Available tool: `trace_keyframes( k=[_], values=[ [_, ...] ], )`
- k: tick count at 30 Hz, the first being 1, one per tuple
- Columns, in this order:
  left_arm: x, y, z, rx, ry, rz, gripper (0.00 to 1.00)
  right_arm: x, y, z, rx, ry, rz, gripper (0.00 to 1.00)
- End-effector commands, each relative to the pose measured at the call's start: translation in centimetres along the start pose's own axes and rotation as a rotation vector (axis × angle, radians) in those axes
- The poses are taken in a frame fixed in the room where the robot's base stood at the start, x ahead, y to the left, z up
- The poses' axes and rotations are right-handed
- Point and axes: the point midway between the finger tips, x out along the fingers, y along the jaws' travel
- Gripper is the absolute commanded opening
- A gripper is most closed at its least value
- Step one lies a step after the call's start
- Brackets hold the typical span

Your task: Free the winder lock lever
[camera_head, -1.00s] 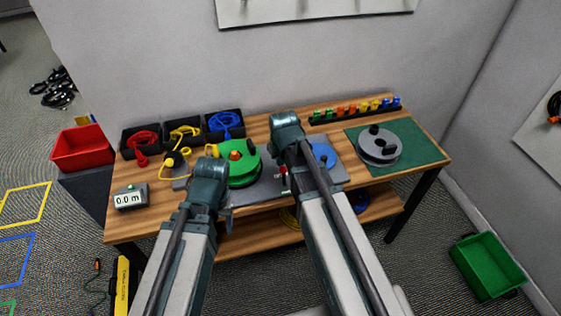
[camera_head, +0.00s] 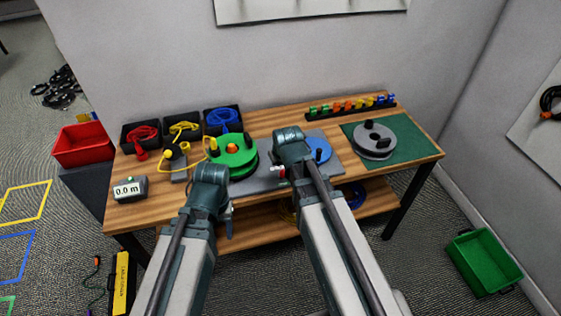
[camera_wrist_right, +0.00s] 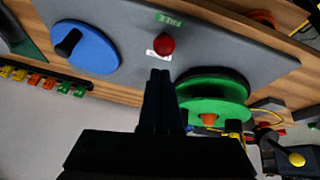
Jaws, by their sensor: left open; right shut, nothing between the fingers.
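The winder is a grey plate (camera_head: 262,185) on the table, with a green reel (camera_head: 234,158) and a blue disc (camera_head: 319,150) with a dark handle. Between them in the right wrist view is the lock lever's red knob (camera_wrist_right: 163,44). It partly covers a white label (camera_wrist_right: 151,53); a green FREE label (camera_wrist_right: 169,19) lies uncovered beyond it. My right gripper (camera_wrist_right: 160,73) is shut and empty, its fingertips close to the knob; contact cannot be told. My left gripper (camera_head: 229,215) is open at the table's front edge, before the reel; its fingers are barely visible.
A yellow cable (camera_head: 188,166) runs from the reel to a dark guide at left. A length display (camera_head: 130,189) reads 0.0 m. Black cable bins (camera_head: 183,127) stand at the back left. A grey spool (camera_head: 374,142) rests on a green mat (camera_head: 416,150) at right.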

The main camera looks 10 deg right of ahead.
Motion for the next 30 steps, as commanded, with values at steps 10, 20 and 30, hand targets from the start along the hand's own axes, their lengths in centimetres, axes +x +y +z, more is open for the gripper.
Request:
trace_keyframes(
  k=[10, 20, 30],
  values=[
    [-1.4, -0.1, 0.1, 0.000, 0.000, 0.000, 0.60, -1.2, 0.2, -0.7, 0.000, 0.000, 0.000, 0.00],
    [-1.4, -0.1, 0.1, 0.000, 0.000, 0.000, 0.60, -1.2, 0.2, -0.7, 0.000, 0.000, 0.000, 0.00],
    [-3.8, -0.4, 0.2, 0.000, 0.000, 0.000, 0.60, -3.0, 0.4, -2.4, 0.000, 0.000, 0.000, 0.00]
  ],
)
